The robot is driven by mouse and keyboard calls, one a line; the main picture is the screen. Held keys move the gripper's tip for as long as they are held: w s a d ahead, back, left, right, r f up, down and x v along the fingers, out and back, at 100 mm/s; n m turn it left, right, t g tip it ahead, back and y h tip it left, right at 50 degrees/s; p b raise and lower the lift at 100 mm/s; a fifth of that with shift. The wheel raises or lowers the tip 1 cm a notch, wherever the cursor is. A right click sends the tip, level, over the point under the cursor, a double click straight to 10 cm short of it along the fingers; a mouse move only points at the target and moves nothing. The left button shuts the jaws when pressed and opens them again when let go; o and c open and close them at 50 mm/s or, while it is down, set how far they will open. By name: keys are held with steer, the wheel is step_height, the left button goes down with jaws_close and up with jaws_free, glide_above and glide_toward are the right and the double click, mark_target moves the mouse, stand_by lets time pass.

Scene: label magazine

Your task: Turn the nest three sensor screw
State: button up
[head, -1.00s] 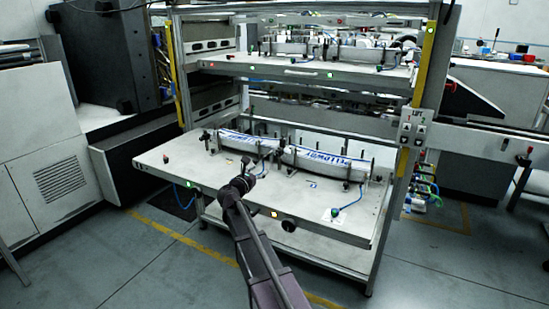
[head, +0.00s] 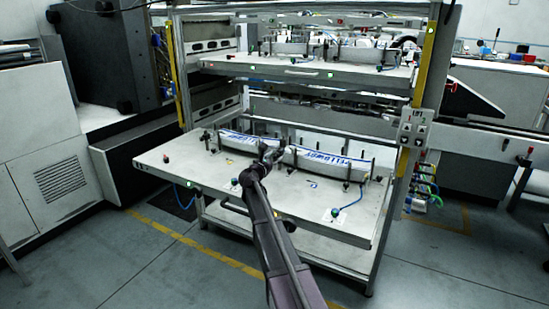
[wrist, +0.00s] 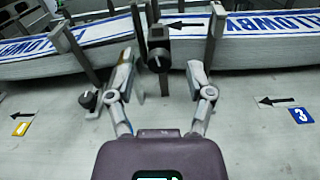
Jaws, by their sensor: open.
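My gripper (wrist: 161,78) is open in the wrist view, its fingers apart on either side of a black sensor-like block with a round screw knob (wrist: 158,60). The knob lies between and just beyond the fingertips; I cannot tell if either finger touches it. A blue tag marked 3 (wrist: 301,116) with a left-pointing arrow lies on the deck at right. A smaller black knob on a stem (wrist: 88,100) stands left of the left finger. In the head view my gripper (head: 270,153) is over the lower shelf, hiding the knob there.
Printed label stacks (head: 330,163) lie behind the gripper along the lower shelf (head: 170,160), between upright posts. A yellow tag marked 1 (wrist: 22,127) is at left. The upper shelf (head: 300,71) hangs above. A blue cable (head: 350,200) sits at the shelf's right front.

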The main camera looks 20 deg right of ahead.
steer(key=shift+x, duration=0.9)
steer(key=shift+c, duration=0.2)
jaws_close()
steer(key=shift+a, duration=0.1)
